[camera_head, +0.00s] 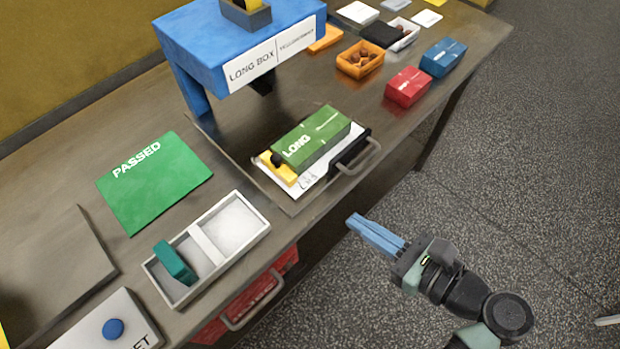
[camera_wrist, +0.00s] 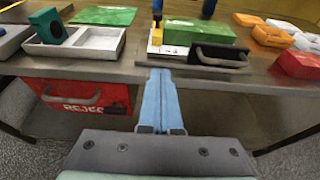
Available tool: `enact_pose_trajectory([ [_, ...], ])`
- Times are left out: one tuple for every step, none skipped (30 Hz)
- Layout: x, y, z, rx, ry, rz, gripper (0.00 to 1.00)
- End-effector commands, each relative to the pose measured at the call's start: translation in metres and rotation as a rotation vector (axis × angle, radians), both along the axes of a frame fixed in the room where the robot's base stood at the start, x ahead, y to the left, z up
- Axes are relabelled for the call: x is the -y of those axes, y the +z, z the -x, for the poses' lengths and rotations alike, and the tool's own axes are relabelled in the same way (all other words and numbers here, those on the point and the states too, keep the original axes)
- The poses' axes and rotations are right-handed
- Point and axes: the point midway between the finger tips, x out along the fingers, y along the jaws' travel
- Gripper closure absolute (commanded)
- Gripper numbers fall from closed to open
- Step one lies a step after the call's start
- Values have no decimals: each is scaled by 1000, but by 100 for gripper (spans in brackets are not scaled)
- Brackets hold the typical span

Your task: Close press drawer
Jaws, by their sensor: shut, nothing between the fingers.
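The press drawer (camera_head: 311,190) is a flat white plate that sticks out from under the blue press (camera_head: 205,50) toward the table's front edge. A green box marked LONG (camera_head: 325,134) lies on it, with a yellow piece at its left end. The drawer's black front with its grey handle (camera_head: 357,158) is at the table edge; the front also shows in the wrist view (camera_wrist: 221,56). My gripper (camera_head: 352,221) has blue fingers and is shut and empty. It is in front of the table, below and apart from the handle. In the wrist view my fingertips (camera_wrist: 160,74) point at the table edge, left of the handle.
A two-part white tray (camera_head: 262,238) with a teal block stands left of the drawer. A red bin (camera_head: 255,300) hangs below the table edge. A green PASSED mat (camera_head: 150,185) lies behind. Orange, red and blue boxes (camera_head: 443,57) stand to the right. The floor in front is free.

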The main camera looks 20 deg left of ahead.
Motion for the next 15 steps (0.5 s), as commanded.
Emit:
enact_pose_trajectory([
  [-8, -4, -2, -1, 4, 1, 100],
  [-14, -6, -3, -1, 5, 1, 100],
  [-21, -8, -6, 0, 6, 1, 100],
  [-27, -10, -8, 0, 5, 1, 100],
  [-33, -12, -10, 0, 6, 1, 100],
  [-41, -15, -13, 0, 6, 1, 100],
  [-47, -17, -16, 1, 6, 1, 100],
  [-53, -19, -18, 1, 6, 1, 100],
  [-61, -21, -20, 2, 6, 3, 100],
  [-66, -23, -23, 2, 5, 3, 100],
  [-72, -25, -25, 2, 5, 3, 100],
  [-78, -27, -27, 1, 5, 4, 100],
  [-83, -28, -29, 3, 4, 4, 100],
  [-88, -26, -31, 4, 5, 4, 100],
  [-94, -26, -34, 3, 3, 3, 100],
])
